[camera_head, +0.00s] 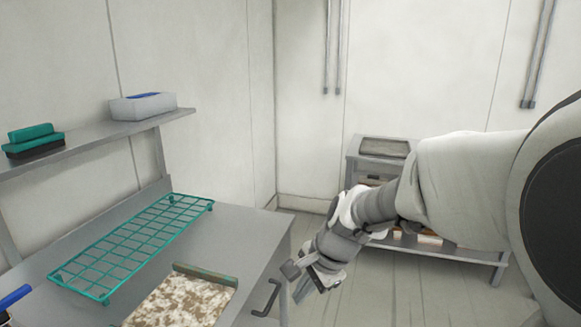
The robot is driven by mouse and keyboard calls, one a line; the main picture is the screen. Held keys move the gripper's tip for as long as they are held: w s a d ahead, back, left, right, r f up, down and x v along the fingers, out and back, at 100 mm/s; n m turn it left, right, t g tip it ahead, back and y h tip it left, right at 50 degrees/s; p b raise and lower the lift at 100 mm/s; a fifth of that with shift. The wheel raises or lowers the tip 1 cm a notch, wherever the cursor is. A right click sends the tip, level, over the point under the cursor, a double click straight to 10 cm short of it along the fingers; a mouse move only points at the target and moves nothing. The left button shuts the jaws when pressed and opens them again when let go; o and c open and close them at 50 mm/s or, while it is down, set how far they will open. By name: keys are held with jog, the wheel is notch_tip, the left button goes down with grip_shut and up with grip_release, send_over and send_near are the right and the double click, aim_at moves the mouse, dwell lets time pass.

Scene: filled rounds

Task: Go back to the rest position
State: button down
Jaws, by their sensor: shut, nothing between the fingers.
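My gripper (297,281) is at the end of my arm, which reaches in from the right side of the head view. It hangs over the floor, just right of the grey table's front edge, near the drawer handle. Its fingers are small and partly turned away in this view. They are shut and I see nothing held between them. My arm hides part of the low bench behind it.
A grey table (232,225) at left carries a green wire rack (135,245) and a speckled board (180,302). A dark handle (270,298) juts from its side. A shelf (90,140) holds a green brush (35,140) and a pale box (143,107). A bench (352,165) stands behind.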

jog(key=s+d+r+n+t+h, duration=0.1)
jog(key=s+d+r+n, duration=0.3)
jog(key=s, duration=0.4)
jog(key=s+d+r+n+t+h, duration=0.1)
jog(key=s+d+r+n+h, duration=0.1)
jog(key=s+d+r+n, duration=0.3)
jog(key=s+d+n, duration=0.2)
jog(key=s+d, duration=0.1)
jog(key=s, duration=0.1)
jog(key=shift+s+n+t+h, duration=0.3)
jog(key=shift+t, duration=0.1)
